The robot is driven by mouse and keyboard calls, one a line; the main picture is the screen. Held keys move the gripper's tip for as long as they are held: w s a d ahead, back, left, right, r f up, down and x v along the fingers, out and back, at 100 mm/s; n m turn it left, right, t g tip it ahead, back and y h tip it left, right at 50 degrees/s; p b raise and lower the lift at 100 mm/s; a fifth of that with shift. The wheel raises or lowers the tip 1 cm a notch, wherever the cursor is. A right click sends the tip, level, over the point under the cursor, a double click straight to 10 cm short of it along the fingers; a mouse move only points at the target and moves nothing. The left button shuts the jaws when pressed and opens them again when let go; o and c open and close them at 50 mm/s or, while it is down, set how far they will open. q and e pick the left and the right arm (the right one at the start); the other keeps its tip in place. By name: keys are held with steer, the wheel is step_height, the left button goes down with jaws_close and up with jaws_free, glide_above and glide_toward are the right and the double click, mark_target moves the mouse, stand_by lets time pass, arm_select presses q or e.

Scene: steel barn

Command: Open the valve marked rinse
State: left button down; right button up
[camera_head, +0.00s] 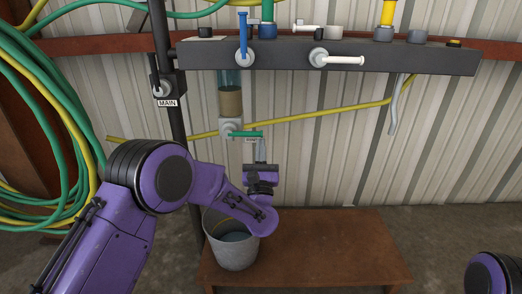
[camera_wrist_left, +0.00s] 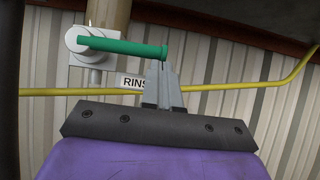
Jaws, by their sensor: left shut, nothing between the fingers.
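The rinse valve has a white-grey body (camera_head: 230,127) below a clear cylinder and a green lever (camera_head: 246,134) that points level to the right. The wrist view shows the green lever (camera_wrist_left: 120,44) and the label (camera_wrist_left: 131,82), reading "RINS" with its end hidden by my fingers. My left gripper (camera_head: 260,145) is shut and empty, pointing up. In the wrist view its fingertips (camera_wrist_left: 162,66) are just under the lever's free end; I cannot tell whether they touch it. My right gripper is out of view.
A manifold bar (camera_head: 430,57) above carries a blue lever (camera_head: 243,35) and white levers. A MAIN valve (camera_head: 165,88) is at left. A metal bucket (camera_head: 233,256) stands on a wooden bench (camera_head: 325,240) below. A yellow hose (camera_head: 330,112) runs behind. Coiled hoses hang at far left.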

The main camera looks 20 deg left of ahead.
arm_select(q)
steer(key=shift+d+r+n+y, duration=0.15)
steer(key=shift+r+n+y, duration=0.3)
steer(key=shift+n+y, duration=0.5)
steer(key=s+a+r+n+g+y+b, duration=0.1)
steer(key=a+r+n+g+y+b, duration=0.1)
steer(key=r+n+g, duration=0.4)
steer(key=a+r+n+g+y+b, duration=0.2)
steer(key=a+r+n+g+b, duration=0.2)
steer(key=n, duration=1.3)
steer(key=shift+s+a+r+g+y+b, duration=0.3)
steer(key=shift+s+r+g+y+b, duration=0.1)
steer(key=shift+r+g+b, duration=0.7)
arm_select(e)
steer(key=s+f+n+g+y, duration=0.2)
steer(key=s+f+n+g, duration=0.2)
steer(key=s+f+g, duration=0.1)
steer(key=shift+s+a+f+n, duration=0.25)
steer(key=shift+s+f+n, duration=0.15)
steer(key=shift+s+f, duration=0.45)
arm_select(q)
steer(key=shift+f, duration=0.1)
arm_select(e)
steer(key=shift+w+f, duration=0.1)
arm_select(q)
steer(key=shift+d, duration=0.15)
